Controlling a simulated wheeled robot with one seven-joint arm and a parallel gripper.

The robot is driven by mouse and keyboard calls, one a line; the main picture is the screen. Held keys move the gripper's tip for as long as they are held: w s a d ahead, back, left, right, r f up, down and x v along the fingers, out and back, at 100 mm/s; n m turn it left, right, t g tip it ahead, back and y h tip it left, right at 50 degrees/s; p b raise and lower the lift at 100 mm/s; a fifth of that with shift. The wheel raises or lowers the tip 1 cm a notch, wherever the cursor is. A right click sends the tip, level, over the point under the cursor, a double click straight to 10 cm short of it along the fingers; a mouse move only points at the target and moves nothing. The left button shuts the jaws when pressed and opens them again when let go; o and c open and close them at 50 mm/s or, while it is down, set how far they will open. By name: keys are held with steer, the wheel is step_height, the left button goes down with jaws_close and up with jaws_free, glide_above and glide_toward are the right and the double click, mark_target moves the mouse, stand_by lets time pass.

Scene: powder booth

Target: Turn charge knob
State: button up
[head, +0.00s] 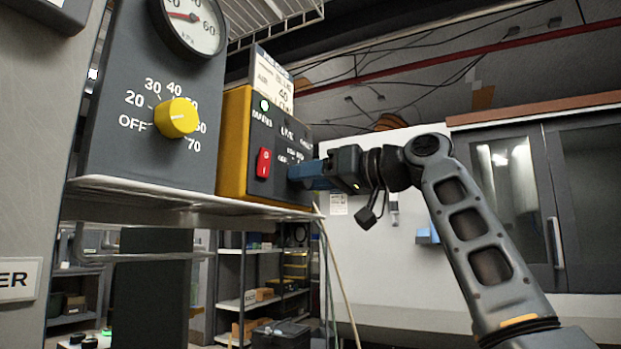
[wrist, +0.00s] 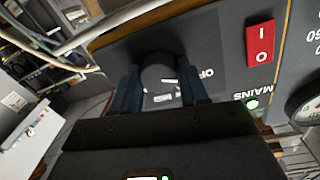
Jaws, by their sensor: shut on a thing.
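A dark round knob (wrist: 160,70) sits on the dark face of the orange-sided control box (head: 234,140). My gripper (head: 293,172) reaches this face from the right, and its blue fingers hide the knob in the head view. In the wrist view my gripper (wrist: 160,76) has one finger on each side of the knob and is shut on it. Lettering with OFF lies beside the knob; its pointer setting cannot be read. A yellow knob (head: 177,118) with a scale from OFF to 70 is on the grey panel to the left, apart from my gripper.
A red rocker switch (head: 263,163) and a lit green MAINS lamp (head: 265,105) are left of my gripper on the same face. A round gauge (head: 190,18) is above the yellow knob. The box stands on a pale shelf (head: 190,201). Cables hang beside it.

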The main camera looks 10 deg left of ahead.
steer(key=shift+c, duration=1.2)
steer(key=shift+p, duration=0.4)
steer(key=m+p, duration=0.8)
steer(key=p, duration=0.2)
steer(key=shift+r, duration=0.1)
steer(key=shift+m+p, duration=0.35)
steer(key=shift+m, duration=0.05)
steer(key=shift+w, duration=0.1)
steer(key=o, duration=1.1)
steer(key=shift+c, duration=0.2)
